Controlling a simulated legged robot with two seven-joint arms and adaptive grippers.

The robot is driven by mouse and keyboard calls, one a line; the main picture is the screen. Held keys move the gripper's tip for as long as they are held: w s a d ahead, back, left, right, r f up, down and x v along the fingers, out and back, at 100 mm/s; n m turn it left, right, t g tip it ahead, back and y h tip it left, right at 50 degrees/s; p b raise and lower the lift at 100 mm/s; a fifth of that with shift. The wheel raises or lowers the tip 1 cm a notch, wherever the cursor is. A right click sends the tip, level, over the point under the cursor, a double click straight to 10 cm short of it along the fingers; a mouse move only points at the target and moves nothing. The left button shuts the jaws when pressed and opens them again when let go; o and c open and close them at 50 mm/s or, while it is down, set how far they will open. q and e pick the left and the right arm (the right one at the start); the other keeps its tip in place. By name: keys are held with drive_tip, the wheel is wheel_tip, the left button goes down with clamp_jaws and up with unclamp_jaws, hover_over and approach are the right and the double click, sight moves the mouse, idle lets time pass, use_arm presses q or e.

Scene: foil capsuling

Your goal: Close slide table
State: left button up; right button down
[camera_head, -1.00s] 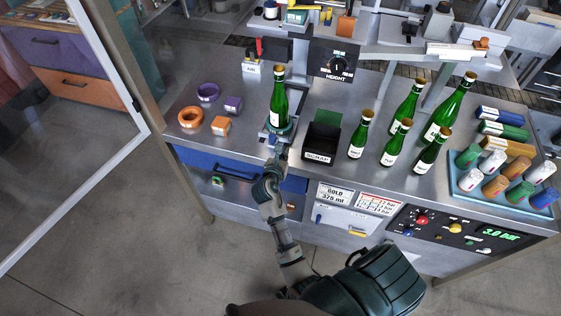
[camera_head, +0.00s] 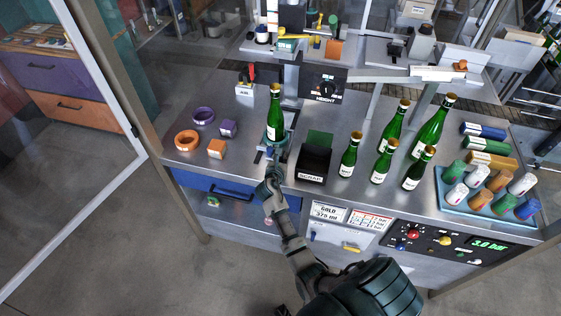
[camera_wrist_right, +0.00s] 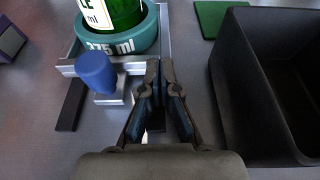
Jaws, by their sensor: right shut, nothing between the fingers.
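The slide table (camera_wrist_right: 66,66) is a small metal carriage on dark rails, with a blue knob (camera_wrist_right: 95,70) at its front. A teal ring holder (camera_wrist_right: 140,42) marked 375 ml sits on it, and a green bottle (camera_head: 274,112) stands upright in the holder. My right gripper (camera_wrist_right: 159,70) is shut and empty, just right of the blue knob and in front of the holder. In the head view my right gripper (camera_head: 270,160) is at the front of the slide and hides part of it. My left gripper is not in view.
A black scrap bin (camera_head: 313,163) stands close on the right of my gripper. Several green bottles (camera_head: 350,157) and a blue tray (camera_head: 447,203) of foil capsules are further right. Orange and purple rings (camera_head: 187,140) and blocks lie left. A blue drawer (camera_head: 225,188) is below.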

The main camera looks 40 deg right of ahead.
sight(286, 150)
drive_tip(key=x, duration=0.3)
drive_tip(key=shift+d+r, duration=0.1)
drive_tip(key=shift+r, duration=0.25)
drive_tip(key=shift+d+f, duration=0.15)
drive_tip(key=shift+d, duration=0.25)
drive_tip(key=shift+a, duration=0.1)
